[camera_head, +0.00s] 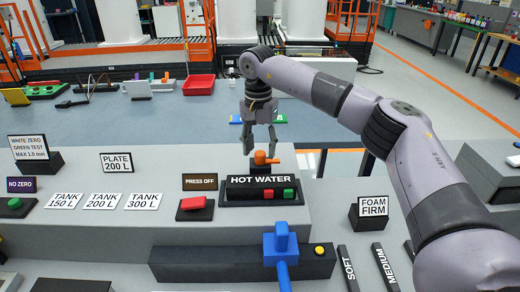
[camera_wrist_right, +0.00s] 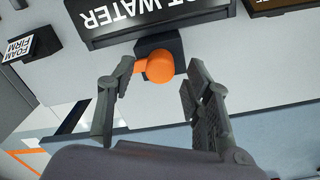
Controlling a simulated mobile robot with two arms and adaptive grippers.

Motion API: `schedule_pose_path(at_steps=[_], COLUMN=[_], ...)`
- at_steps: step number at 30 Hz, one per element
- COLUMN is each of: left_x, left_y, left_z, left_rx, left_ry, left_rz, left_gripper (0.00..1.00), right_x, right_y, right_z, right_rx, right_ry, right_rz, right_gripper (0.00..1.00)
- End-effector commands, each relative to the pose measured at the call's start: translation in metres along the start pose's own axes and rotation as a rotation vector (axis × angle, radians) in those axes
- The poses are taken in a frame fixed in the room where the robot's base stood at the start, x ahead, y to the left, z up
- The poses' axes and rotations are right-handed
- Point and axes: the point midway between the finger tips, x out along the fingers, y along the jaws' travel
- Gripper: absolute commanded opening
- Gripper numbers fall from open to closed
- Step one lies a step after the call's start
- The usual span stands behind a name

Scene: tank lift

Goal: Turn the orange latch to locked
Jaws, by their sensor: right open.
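The orange latch (camera_head: 264,158) stands on a small dark block behind the HOT WATER sign, with its handle pointing right in the head view. In the right wrist view the latch (camera_wrist_right: 159,66) shows as a round orange knob with a short stub to the left. My right gripper (camera_head: 262,146) is open just above the latch, pointing down. In the right wrist view its fingers (camera_wrist_right: 160,95) lie on either side of the knob; the left finger is close to the stub, and I cannot tell if it touches. My left gripper is not in view.
The HOT WATER panel (camera_head: 259,193) with red and green buttons sits in front of the latch. A PRESS OFF sign (camera_head: 200,182) and red button (camera_head: 193,203) are at its left. A blue lever (camera_head: 281,244) stands on the dark bar in front.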

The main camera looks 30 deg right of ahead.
Motion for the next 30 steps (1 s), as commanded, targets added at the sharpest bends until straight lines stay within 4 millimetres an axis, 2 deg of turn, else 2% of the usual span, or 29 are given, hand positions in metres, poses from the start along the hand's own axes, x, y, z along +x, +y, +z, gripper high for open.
schedule_pose_path(at_steps=[6, 14, 30], left_x=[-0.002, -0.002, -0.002], left_y=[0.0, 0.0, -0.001], left_z=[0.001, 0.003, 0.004], left_rx=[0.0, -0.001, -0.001], left_ry=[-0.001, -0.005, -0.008], left_rz=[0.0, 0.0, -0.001], left_gripper=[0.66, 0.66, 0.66], right_x=[0.015, 0.016, 0.015], right_y=[0.0, 0.0, 0.0], right_z=[0.0, 0.0, 0.0], right_rx=[0.0, 0.0, 0.0], right_ry=[0.0, 0.001, 0.001], right_rz=[0.001, 0.001, 0.0], right_gripper=[0.46, 0.46, 0.1])
